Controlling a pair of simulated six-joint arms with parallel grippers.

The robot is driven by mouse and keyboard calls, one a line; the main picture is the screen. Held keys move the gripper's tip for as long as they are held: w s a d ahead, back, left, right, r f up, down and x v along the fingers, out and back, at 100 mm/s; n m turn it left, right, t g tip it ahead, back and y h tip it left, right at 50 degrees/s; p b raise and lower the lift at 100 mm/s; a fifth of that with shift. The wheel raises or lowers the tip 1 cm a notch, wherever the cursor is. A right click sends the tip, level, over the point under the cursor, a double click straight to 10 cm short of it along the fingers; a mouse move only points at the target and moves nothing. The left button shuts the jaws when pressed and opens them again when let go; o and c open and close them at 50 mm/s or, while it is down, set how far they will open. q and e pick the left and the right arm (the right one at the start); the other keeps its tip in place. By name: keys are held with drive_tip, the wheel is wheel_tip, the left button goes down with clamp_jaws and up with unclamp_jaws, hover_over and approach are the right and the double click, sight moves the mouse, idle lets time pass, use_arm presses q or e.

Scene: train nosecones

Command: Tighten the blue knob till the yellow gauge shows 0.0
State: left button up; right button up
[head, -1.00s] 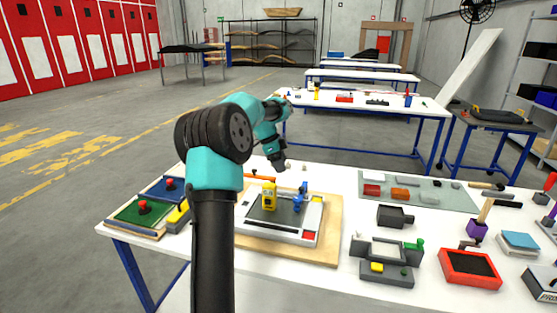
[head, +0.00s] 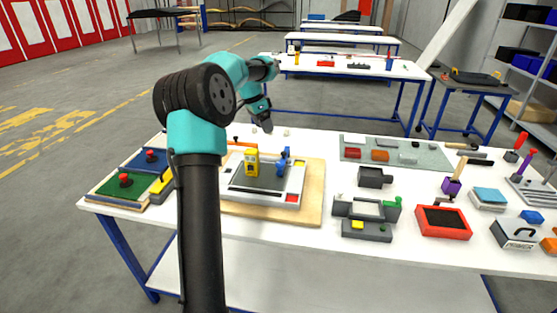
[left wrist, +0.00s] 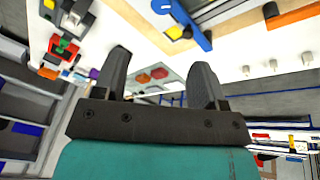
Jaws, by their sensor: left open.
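The blue knob (head: 284,158) stands upright on a pale frame (head: 236,200) with a dark grey centre. The yellow gauge (head: 251,162) stands just left of the knob on the same fixture. Its reading is too small to tell. My left gripper (head: 264,125) is beyond the fixture, above the table's far edge, apart from the knob and gauge. The left wrist view shows its two dark fingers (left wrist: 160,78) spread, with nothing between them. A blue piece (left wrist: 185,20) at the top there may be the knob; I cannot be sure.
The fixture rests on a wooden board (head: 314,195). Green (head: 122,190) and blue panels with red knobs lie to its left. A grey block (head: 374,177), a grey device with yellow and green parts (head: 366,230) and a red tray (head: 443,220) stand to its right.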

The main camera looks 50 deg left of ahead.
sight(280, 163)
use_arm(q)
drive_tip(key=w+d+n+g+y, duration=0.1)
drive_tip(key=n, duration=0.5)
drive_tip(key=w+d+r+n, duration=0.1)
drive_tip(key=w+n, duration=0.1)
drive_tip(key=n, duration=0.4)
drive_tip(key=w+d+n+g+y, duration=0.1)
drive_tip(key=n, duration=0.4)
drive_tip(key=shift+w+d+r+n+g+y, duration=0.2)
drive_tip(key=shift+d+n+g+y, duration=0.1)
drive_tip(key=shift+n, duration=0.1)
drive_tip(key=shift+f, duration=0.15)
wheel_tip(280, 163, down, 17)
drive_tip(key=shift+f, duration=0.1)
drive_tip(key=c, duration=0.9)
